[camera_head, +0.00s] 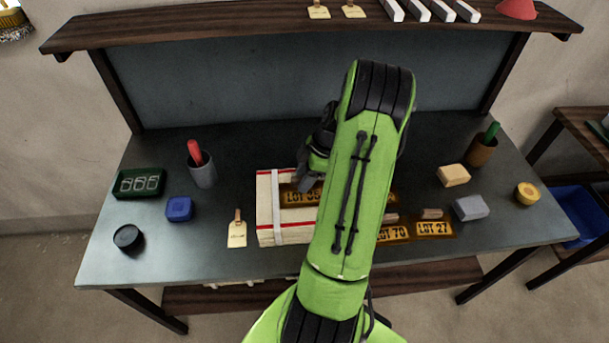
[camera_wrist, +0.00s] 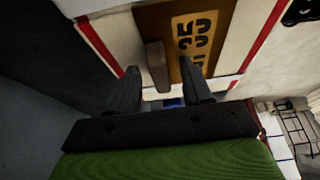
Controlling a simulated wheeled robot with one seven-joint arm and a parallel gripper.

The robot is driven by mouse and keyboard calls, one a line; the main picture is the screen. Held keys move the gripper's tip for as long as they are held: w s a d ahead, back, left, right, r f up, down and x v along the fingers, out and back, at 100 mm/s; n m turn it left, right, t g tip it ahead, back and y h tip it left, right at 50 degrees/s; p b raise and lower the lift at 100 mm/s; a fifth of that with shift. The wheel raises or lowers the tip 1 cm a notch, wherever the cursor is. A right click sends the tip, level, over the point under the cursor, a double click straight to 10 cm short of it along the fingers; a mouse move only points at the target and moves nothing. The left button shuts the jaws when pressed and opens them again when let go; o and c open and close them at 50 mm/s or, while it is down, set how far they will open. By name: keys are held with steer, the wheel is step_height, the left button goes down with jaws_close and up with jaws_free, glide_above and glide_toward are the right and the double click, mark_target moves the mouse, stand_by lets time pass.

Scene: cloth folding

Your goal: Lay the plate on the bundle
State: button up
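The bundle (camera_head: 266,222) is a white block with red edge stripes and a pale strap, left of centre on the table. A brown plate with a yellow "LOT 35" label (camera_head: 300,195) lies on its top. In the wrist view the plate (camera_wrist: 222,15) rests against the white bundle face (camera_wrist: 115,35), and its upright brown grip (camera_wrist: 157,65) stands up from it. My gripper (camera_wrist: 163,80) is open, its two fingers apart on either side of the grip, with a gap visible. In the head view my arm hides part of the bundle and plate.
Plates "LOT 70" (camera_head: 393,234) and "LOT 27" (camera_head: 434,228) lie to the right. A grey block (camera_head: 470,208), yellow block (camera_head: 453,175), blue box (camera_head: 179,209), cups with red (camera_head: 203,172) and green handles (camera_head: 481,152), and a tag (camera_head: 237,234) stand around. A shelf (camera_head: 230,24) overhangs the back.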

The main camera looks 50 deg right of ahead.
steer(key=shift+r, duration=0.15)
steer(key=p+v, duration=0.2)
steer(key=v, duration=1)
step_height(320, 180, up, 5)
glide_above(292, 192)
steer(key=w+a+r+m+h, duration=0.1)
steer(key=a+r, duration=0.2)
steer(key=a, duration=0.3)
steer(key=w+a+r+m+h, duration=0.1)
steer(key=a+r+m, duration=0.1)
steer(key=a, duration=0.4)
steer(key=s+a+r+m+t+h, duration=0.1)
steer(key=s+a+m, duration=0.4)
steer(key=s+a, duration=0.7)
steer(key=a+r+t, duration=0.1)
steer(key=a, duration=0.1)
steer(key=shift+a+r, duration=0.2)
steer(key=shift+a, duration=0.1)
